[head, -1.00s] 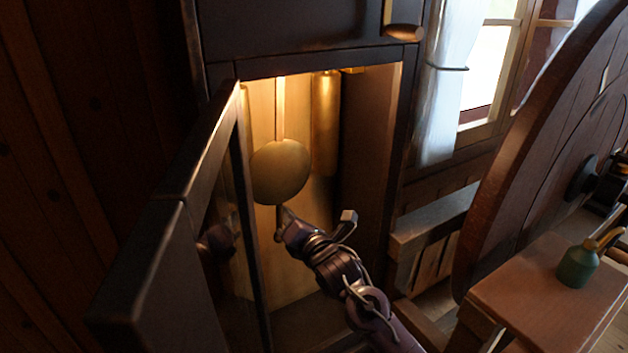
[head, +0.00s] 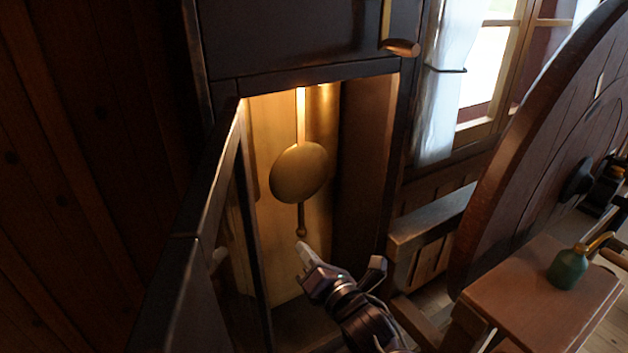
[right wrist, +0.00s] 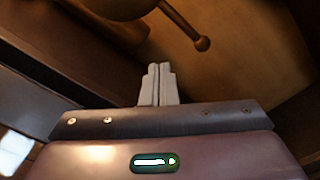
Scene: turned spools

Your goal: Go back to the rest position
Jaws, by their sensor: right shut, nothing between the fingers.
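My right gripper (head: 301,250) is in front of the open clock case, below the pendulum, with its arm coming up from the bottom of the head view. In the right wrist view its two pale fingers (right wrist: 158,84) are closed together with nothing between them. The brass pendulum (head: 299,172) hangs inside the lit case, its bob and lower rod tip apart from the gripper. Part of the bob and the rod tip (right wrist: 202,44) also show at the top of the right wrist view. My left gripper is not in view.
The clock case door (head: 185,270) stands open on the left, close to my right gripper. A large wooden wheel (head: 520,150) rises at the right. A green oil can (head: 568,269) stands on a wooden bench (head: 535,305) at lower right. A window is behind.

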